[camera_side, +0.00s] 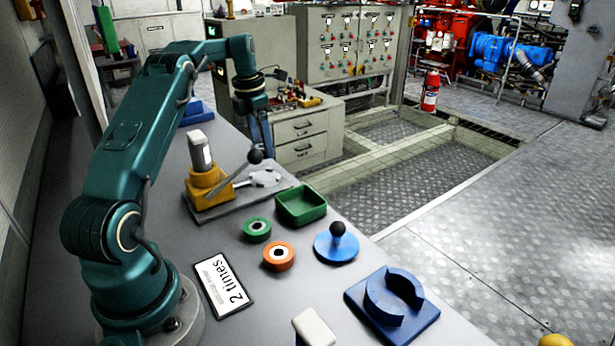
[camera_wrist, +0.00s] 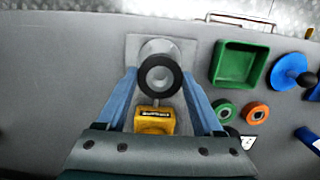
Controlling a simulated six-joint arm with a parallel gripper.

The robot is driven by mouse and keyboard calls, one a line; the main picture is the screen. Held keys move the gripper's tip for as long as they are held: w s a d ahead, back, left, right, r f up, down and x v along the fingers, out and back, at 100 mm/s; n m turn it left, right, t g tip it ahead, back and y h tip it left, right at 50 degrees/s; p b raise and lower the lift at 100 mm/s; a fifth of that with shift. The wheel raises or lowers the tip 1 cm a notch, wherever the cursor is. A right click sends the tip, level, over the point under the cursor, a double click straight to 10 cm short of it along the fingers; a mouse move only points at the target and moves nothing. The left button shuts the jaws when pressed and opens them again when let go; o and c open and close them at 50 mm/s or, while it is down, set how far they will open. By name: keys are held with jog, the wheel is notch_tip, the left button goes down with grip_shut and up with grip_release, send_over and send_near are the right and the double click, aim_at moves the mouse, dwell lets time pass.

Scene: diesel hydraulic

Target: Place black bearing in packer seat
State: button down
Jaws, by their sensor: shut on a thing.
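A black bearing (camera_wrist: 160,76), a ring with a pale centre, is between the tips of my gripper's blue fingers in the wrist view. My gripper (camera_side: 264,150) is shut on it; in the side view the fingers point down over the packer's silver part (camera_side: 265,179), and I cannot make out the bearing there. The packer has a yellow body (camera_side: 208,187), a pale upright cylinder, a lever with a black ball and a grey base plate. Its yellow labelled part (camera_wrist: 154,120) shows between the fingers in the wrist view. The bearing hides part of what lies beneath it; the gap cannot be judged.
To the right of the packer are a green tray (camera_side: 300,206), a green ring (camera_side: 257,229), an orange ring (camera_side: 279,256) and a blue disc with a black knob (camera_side: 336,245). A blue holder (camera_side: 394,303) and a "2 times" sign (camera_side: 224,283) lie nearer.

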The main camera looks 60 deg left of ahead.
aim_at(266, 178)
jog(key=shift+f, duration=3.35)
jog(key=shift+f, duration=0.1)
jog(key=shift+c, duration=0.2)
grip_release()
